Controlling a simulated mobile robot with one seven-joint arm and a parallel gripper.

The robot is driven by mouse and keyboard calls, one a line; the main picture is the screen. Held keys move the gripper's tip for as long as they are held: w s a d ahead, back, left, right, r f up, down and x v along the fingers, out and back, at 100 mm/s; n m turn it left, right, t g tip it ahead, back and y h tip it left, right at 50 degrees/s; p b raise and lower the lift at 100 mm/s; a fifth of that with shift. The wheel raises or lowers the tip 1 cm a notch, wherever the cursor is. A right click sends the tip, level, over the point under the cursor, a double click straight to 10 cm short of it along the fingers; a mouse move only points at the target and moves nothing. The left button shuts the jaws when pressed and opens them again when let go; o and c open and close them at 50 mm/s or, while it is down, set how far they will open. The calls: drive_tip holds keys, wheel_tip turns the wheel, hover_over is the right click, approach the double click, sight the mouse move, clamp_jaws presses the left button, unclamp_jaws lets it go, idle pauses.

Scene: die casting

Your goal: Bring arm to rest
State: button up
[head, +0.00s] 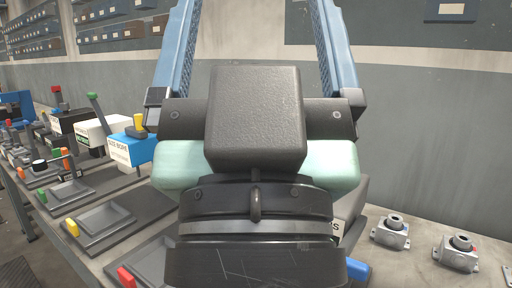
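My gripper (250,22) fills the middle of the head view, raised in front of the grey wall. Its two blue fingers point up and lean toward each other, with a wide gap between them. Only the wall shows in that gap, and the gripper holds nothing that I can see. The fingertips reach the top edge of the picture, so their very ends may be cut off. My dark wrist and gripper body hide the middle of the workbench (385,268).
On the left, the bench holds dark trays (100,218), a blue-and-white box (130,148) and several coloured handles. Two grey metal castings (391,231) (457,251) stand at right. Bins (125,28) hang on the wall at upper left. Bare bench shows around the castings.

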wheel_tip(320, 180, up, 23)
drive_tip(key=p, duration=2)
drive_tip(key=shift+p, duration=0.4)
